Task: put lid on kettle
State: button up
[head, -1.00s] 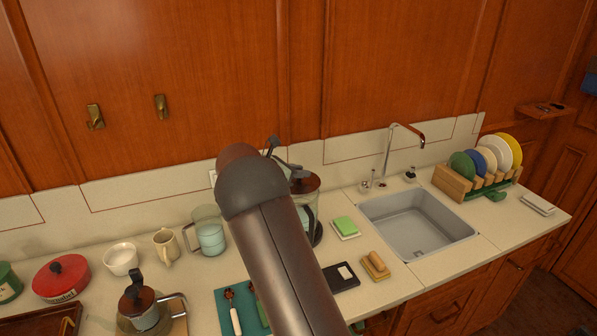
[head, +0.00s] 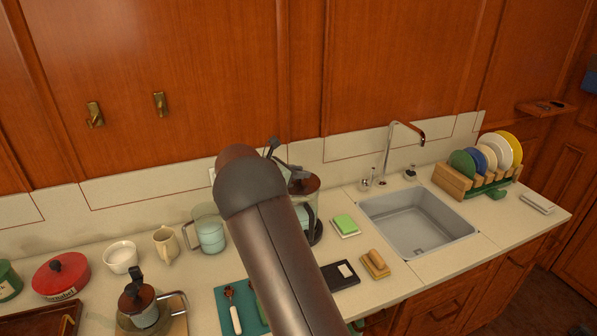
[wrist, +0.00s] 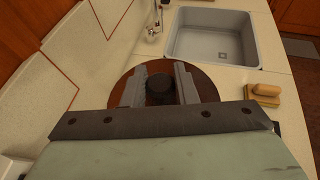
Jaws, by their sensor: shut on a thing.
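The lid is a brown disc (wrist: 207,88) with a black knob (wrist: 158,91). In the wrist view my gripper (wrist: 160,80) has its two grey fingers on either side of the knob, shut on it. In the head view the brown lid (head: 304,185) is at the top of the clear glass kettle (head: 318,226), which has a dark handle. My arm hides the kettle's left side. I cannot tell whether the lid rests fully on the rim. In the wrist view the lid hides the kettle.
A sink (head: 418,224) with a tap is to the right. A green sponge (head: 344,223), a brush (head: 375,264) and a black tray (head: 341,276) lie close by. A glass jug (head: 209,232) and a mug (head: 166,245) stand left. The backsplash is close behind.

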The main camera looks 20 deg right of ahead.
jog(key=shift+f+b, duration=0.55)
jog(key=shift+f, duration=0.55)
jog(key=o, duration=1.1)
jog(key=shift+c, duration=0.2)
jog(key=b+v, duration=0.3)
jog(key=v, duration=1.4)
jog(key=shift+a+b, duration=0.2)
jog(key=shift+b, duration=0.1)
jog(key=shift+r, duration=0.1)
